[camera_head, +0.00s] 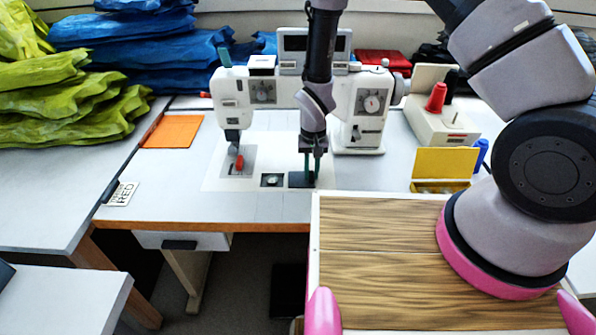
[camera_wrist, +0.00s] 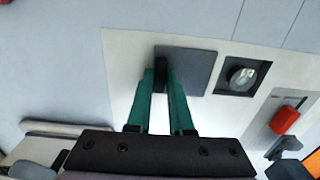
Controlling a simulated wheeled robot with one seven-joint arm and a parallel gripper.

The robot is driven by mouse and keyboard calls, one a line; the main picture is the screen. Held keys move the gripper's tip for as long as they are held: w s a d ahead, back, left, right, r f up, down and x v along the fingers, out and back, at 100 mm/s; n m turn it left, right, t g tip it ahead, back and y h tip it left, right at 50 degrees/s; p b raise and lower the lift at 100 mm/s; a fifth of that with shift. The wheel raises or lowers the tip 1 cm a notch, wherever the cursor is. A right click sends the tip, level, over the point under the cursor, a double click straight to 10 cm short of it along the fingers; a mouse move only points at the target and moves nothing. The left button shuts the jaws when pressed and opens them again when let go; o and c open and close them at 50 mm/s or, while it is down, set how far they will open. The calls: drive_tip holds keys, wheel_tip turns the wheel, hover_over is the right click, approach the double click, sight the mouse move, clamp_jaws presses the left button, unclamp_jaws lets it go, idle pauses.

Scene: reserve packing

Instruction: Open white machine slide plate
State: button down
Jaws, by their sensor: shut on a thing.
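The white sewing machine (camera_head: 285,92) stands on the far table, its pale bed (camera_head: 225,182) flush with the tabletop. A dark grey slide plate (camera_head: 298,181) lies on the bed; it also shows in the wrist view (camera_wrist: 196,68). My gripper (camera_head: 313,178) points down at the plate. In the wrist view its green fingers (camera_wrist: 161,82) are shut on a small black tab at the plate's edge. Beside the plate, a dark square recess (camera_head: 271,181) is uncovered, with a round metal bobbin (camera_wrist: 241,75) visible inside. A narrow gap separates plate and recess.
A red part (camera_head: 239,162) sits by the needle. A yellow box (camera_head: 443,166) and a thread stand with a red spool (camera_head: 436,97) are at right. An orange sheet (camera_head: 173,131) lies left. Blue fabric (camera_head: 140,50) is stacked behind. A wooden-topped surface (camera_head: 385,255) is in front.

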sight(312, 175)
drive_tip(key=c, duration=0.8)
unclamp_jaws()
wheel_tip(312, 175, up, 11)
